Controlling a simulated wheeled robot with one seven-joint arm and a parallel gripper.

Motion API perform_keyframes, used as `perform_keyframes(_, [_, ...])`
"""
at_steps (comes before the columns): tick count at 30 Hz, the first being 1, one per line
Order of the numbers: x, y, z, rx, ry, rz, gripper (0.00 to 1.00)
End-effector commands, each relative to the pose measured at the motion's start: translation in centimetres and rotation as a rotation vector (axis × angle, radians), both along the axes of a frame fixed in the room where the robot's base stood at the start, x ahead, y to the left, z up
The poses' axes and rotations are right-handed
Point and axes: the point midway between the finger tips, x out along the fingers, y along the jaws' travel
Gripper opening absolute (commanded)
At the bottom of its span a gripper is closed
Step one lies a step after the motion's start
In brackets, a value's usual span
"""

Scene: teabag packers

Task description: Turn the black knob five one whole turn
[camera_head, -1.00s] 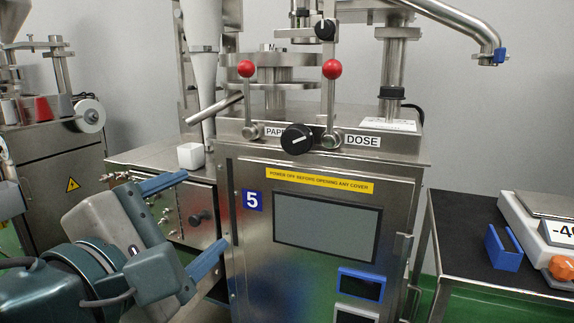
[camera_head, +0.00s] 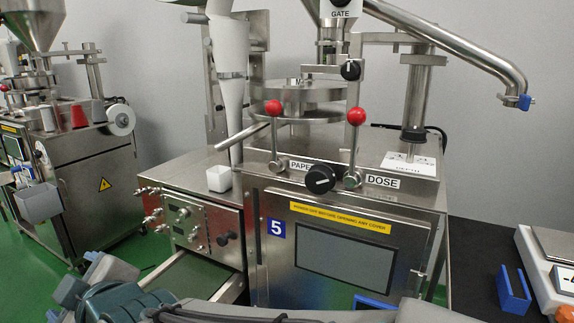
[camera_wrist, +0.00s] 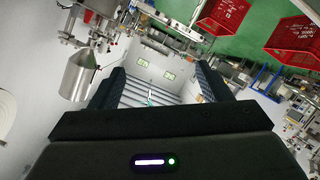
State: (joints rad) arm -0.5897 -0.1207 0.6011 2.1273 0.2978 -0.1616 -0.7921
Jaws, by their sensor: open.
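The machine with the blue number 5 sign (camera_head: 276,228) stands in the middle of the head view. Its large black knob (camera_head: 320,179) is on the front ledge between the PAPER and DOSE labels, with a white pointer line running roughly sideways. A smaller black knob (camera_head: 350,69) sits higher, below the GATE label. My gripper (camera_wrist: 160,80) is open and empty in the wrist view, its two dark fingers apart. In the head view my arm is low at the bottom, well below and apart from the large knob. The wrist view does not show that knob clearly.
Two red-balled levers (camera_head: 356,117) (camera_head: 273,108) flank the large knob. A small white cup (camera_head: 219,178) stands on the left ledge. An open drawer (camera_head: 190,277) juts out at lower left. A blue holder (camera_head: 513,289) and scale are on the right table.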

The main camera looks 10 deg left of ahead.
Motion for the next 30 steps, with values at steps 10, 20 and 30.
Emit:
perform_keyframes(10, [11.2,-8.0,6.8,0.45,0.036,-0.589,0.71])
perform_keyframes(20, [15.7,-23.3,6.6,0.542,-0.086,-1.285,0.71])
perform_keyframes(30, [15.8,-28.2,5.9,0.511,-0.143,-1.497,0.71])
